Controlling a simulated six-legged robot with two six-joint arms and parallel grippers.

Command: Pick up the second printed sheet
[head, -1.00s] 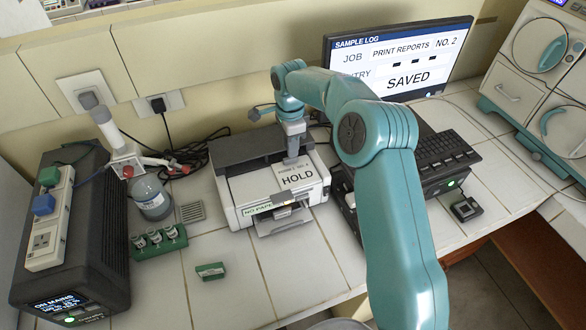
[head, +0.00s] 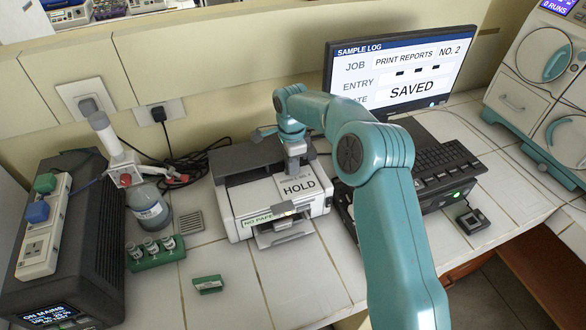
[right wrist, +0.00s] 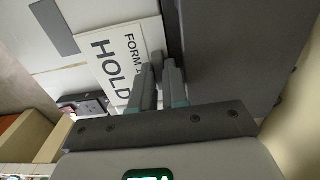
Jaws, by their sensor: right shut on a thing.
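A white printed sheet (head: 298,188) marked HOLD lies over the top of the white and grey printer (head: 243,205). In the right wrist view, the sheet (right wrist: 119,62) also shows a smaller line starting with FORM; its number is partly covered by a finger. My right gripper (head: 294,163) reaches down to the sheet's back edge. In the wrist view its two fingers (right wrist: 158,82) are close together at that edge, shut on the sheet. Whether the sheet is clear of the printer top I cannot tell. My left gripper is out of view.
The printer's front label reads NO PAPER. A monitor (head: 402,75) reading PRINT REPORTS NO. 2, SAVED stands behind a black keyboard unit (head: 445,165). A bottle (head: 148,208), a green vial rack (head: 157,253) and a small green box (head: 208,284) stand left of the printer.

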